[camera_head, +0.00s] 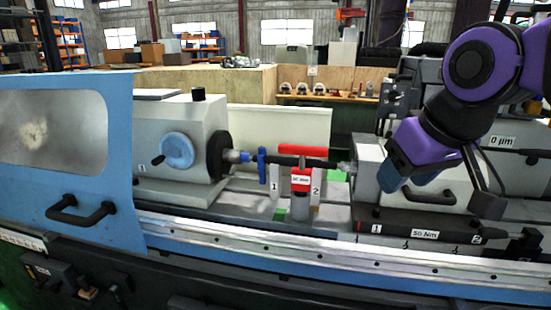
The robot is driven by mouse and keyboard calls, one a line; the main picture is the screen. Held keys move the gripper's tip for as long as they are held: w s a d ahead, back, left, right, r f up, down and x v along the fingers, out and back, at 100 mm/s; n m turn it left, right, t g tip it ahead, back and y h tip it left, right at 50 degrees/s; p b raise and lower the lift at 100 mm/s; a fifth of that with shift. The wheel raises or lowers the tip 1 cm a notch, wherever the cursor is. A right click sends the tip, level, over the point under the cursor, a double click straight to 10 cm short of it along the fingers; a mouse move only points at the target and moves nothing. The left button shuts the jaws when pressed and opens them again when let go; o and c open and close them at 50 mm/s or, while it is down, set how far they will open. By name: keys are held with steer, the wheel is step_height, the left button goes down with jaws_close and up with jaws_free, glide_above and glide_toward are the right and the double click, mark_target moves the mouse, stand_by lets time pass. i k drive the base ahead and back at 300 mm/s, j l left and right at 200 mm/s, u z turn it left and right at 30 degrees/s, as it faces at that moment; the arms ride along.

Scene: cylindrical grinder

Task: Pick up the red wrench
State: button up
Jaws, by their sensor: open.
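A red part (302,150) with a red labelled block (300,181) below it stands at the middle of the machine, between the spindle and the right-hand housing. I cannot tell if this is the red wrench, and no other clearly red wrench shows. A long black tool (424,234) labelled "50 Nm" lies along the machine bed at the right. My gripper (438,190) hangs on the purple arm at the right, above this black tool and right of the red part. It is open, appears empty and is apart from both.
A blue door (68,200) with a window and black handle covers the left of the machine. The grey headstock (170,140) carries a blue handwheel. A metal rail (300,250) runs along the front. A wooden bench (325,90) stands behind.

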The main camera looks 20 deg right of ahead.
mark_target(301, 177)
steer(key=i+j+z, duration=0.1)
steer(key=j, duration=0.25)
steer(key=i+j+z, duration=0.15)
steer(key=j, duration=0.25)
steer(key=i+j+z, duration=0.1)
steer(key=j, duration=0.3)
steer(key=i+j+z, duration=0.1)
steer(key=j, duration=0.3)
steer(key=i, duration=0.1)
